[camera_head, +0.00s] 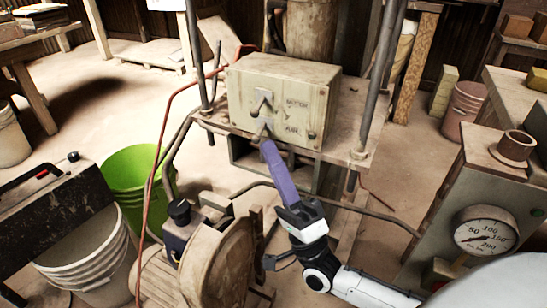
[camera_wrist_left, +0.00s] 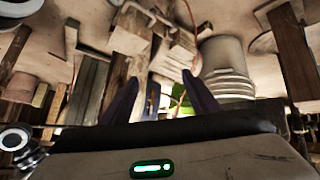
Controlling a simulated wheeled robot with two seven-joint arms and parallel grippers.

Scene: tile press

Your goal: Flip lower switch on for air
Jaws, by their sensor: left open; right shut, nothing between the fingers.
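A pale metal control box (camera_head: 280,98) has two switches on its front, labelled MOTOR above and apparently AIR below. The upper switch (camera_head: 262,102) is a light lever. The lower switch (camera_head: 262,130) is partly hidden by my right gripper (camera_head: 267,146), which is shut and empty. Its purple fingers point up at the box, their tips at or just below the lower switch. I cannot tell whether they touch it, nor how the lower lever is set. My left gripper (camera_wrist_left: 160,78) is open and empty in the left wrist view, away from the box.
Metal posts (camera_head: 372,75) flank the box, and a red hose (camera_head: 167,105) runs down its left side. A green bucket (camera_head: 125,170) and white buckets (camera_head: 95,262) stand at left. A cabinet with a pressure gauge (camera_head: 484,234) stands at right.

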